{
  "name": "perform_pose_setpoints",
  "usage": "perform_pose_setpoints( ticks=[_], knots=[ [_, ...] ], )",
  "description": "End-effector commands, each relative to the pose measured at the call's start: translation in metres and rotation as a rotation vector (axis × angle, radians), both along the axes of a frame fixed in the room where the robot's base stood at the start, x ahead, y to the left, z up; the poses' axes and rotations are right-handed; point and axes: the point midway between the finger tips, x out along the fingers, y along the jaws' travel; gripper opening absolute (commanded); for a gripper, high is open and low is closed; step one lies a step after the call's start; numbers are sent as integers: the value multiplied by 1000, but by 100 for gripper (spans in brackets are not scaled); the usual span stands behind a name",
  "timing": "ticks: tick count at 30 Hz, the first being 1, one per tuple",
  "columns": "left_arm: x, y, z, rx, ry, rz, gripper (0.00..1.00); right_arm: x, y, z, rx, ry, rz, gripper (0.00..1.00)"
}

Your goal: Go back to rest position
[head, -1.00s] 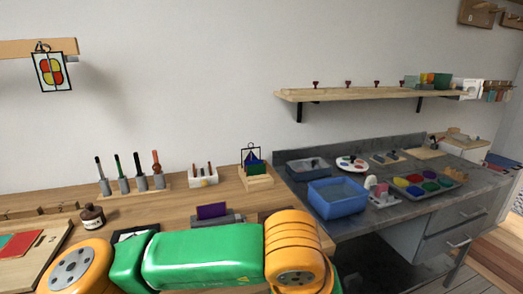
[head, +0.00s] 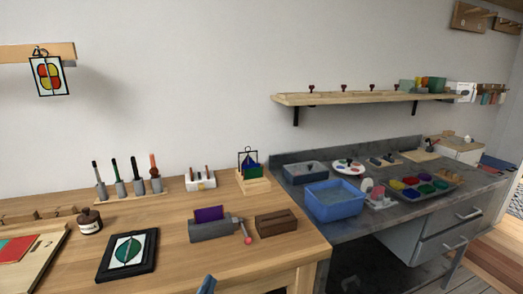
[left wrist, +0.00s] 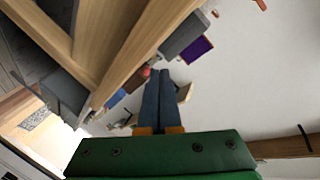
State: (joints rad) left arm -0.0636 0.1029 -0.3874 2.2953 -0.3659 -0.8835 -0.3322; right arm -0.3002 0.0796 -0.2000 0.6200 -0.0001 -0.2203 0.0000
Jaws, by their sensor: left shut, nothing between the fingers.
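My left gripper shows only as a blue-grey fingertip (head: 207,285) at the bottom edge of the head view, in front of the wooden bench (head: 180,268). In the left wrist view its two fingers (left wrist: 160,78) lie side by side, pressed together, with nothing between them. The rest of the left arm is out of the head view. My right gripper is in neither current view.
On the bench are a framed leaf panel (head: 128,255), a grey holder (head: 210,230) with a purple piece, a brown block (head: 276,224) and a dark bottle (head: 89,221). A blue basin (head: 335,200) stands on the grey counter at right.

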Motion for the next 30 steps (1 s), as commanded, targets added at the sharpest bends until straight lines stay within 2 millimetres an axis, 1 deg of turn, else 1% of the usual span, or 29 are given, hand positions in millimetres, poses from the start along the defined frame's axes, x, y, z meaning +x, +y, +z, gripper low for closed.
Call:
perform_pose_setpoints(
  ticks=[1, 2, 3, 5, 6, 8, 9, 11, 12, 14, 15, 17, 18, 23, 26, 27, 29, 30],
  knots=[
    [-17, 13, -36, -65, 148, 48, 0, 0, 0, 0, 0, 0, 0, 50],
    [-28, 20, -56, -102, 233, 78, 0, 0, 0, 0, 0, 0, 0, 50],
    [-44, 28, -79, -148, 340, 116, 0, 0, 0, 0, 0, 0, 0, 50],
    [-70, 38, -109, -203, 482, 172, 0, 0, 0, 0, 0, 1, 0, 50],
    [-88, 43, -125, -236, 570, 208, 0, 0, 0, 0, 0, 1, 0, 50],
    [-115, 50, -146, -279, 690, 260, 0, 0, 0, 0, 0, 1, 0, 50],
    [-134, 53, -158, -303, 768, 295, 0, 0, 0, 0, 0, 1, 0, 50],
    [-161, 58, -173, -336, 875, 344, 0, 0, 0, 0, 0, 1, 0, 50],
    [-180, 61, -181, -355, 944, 380, 0, 0, 0, 0, 0, 1, 0, 50],
    [-208, 64, -190, -378, 1044, 430, 0, 0, 0, 0, 0, 0, 0, 50],
    [-218, 65, -196, -387, 1090, 453, 0, 0, 0, 3, 0, 0, 0, 50],
    [-212, 64, -210, -380, 1097, 451, 0, 0, 0, 11, 0, 0, 0, 50],
    [-210, 64, -221, -378, 1104, 452, 0, 0, 0, 15, 0, 0, 0, 50],
    [-214, 63, -267, -364, 1139, 454, 0, 0, 0, 30, 0, 0, 0, 50],
    [-227, 64, -299, -351, 1167, 457, 0, 0, 0, 42, 0, 0, 0, 50],
    [-236, 65, -312, -346, 1179, 458, 0, 0, 0, 48, 0, 0, 0, 50],
    [-253, 67, -332, -336, 1201, 460, 0, 0, 0, 57, 0, 0, 0, 50],
    [-268, 70, -344, -329, 1216, 461, 0, 0, 0, 63, 0, -1, 0, 50]
  ],
)
